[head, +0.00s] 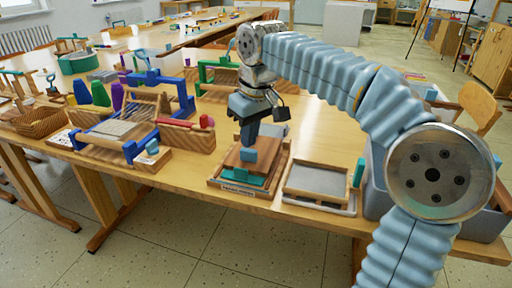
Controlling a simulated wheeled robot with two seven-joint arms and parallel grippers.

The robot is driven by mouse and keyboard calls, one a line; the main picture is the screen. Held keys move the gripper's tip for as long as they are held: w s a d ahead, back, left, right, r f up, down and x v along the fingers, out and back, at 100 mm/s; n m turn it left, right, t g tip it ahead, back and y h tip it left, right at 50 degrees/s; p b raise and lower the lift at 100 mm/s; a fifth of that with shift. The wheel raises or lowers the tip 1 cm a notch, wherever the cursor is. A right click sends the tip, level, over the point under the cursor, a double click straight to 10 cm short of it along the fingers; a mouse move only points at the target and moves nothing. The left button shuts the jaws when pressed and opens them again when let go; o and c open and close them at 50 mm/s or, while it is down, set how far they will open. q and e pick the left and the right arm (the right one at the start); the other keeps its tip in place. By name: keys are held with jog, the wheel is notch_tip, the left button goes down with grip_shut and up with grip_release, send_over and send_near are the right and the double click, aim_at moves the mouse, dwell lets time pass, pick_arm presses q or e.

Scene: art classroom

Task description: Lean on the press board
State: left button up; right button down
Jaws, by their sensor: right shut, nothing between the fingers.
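The press (216,181) stands near the front edge of the wooden table, with a wooden base, a green-teal layer and a lettered front edge. My right gripper (249,143) points straight down over the board, shut and empty. Its fingertips are just above or at the blue block; I cannot tell whether they touch. The gripper hides part of the board's back. My left gripper is not in view.
A shallow tray with a grey sheet (318,180) sits right of the press. A blue-grey bin (378,193) stands further right. A green frame (208,76) stands behind.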

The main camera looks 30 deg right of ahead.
notch_tip(320, 180, up, 4)
jog(key=p, duration=0.3)
jog(key=shift+r, duration=0.85)
